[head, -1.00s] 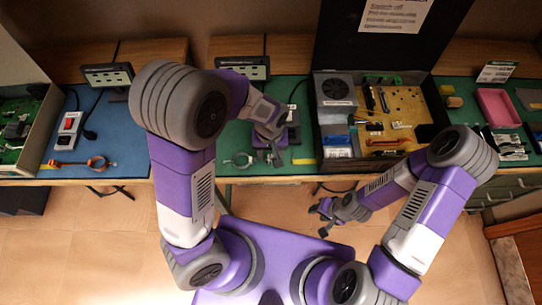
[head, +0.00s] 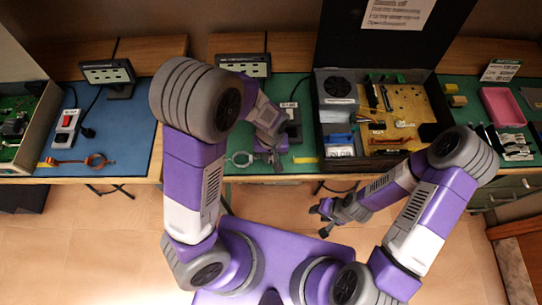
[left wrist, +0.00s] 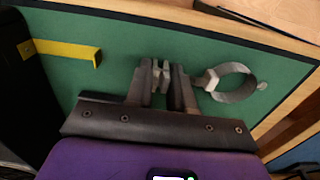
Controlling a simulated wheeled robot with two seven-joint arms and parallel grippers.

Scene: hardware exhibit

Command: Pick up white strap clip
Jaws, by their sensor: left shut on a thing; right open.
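The white strap clip (left wrist: 235,83) is a pale grey ring with a short stem, low over or on the green mat. In the head view the ring (head: 241,158) shows left of my left gripper (head: 271,162). In the left wrist view my left gripper (left wrist: 161,88) is shut on the stem end, with a pale piece showing between its fingers. The right finger hides part of the stem. I cannot tell whether the ring touches the mat. My right gripper (head: 325,212) is open and empty over the floor in front of the table.
A yellow strip (left wrist: 68,50) lies left of my left gripper in the wrist view. An open black case (head: 330,165) with boards stands to the right. A black device (head: 290,115) stands behind my left gripper.

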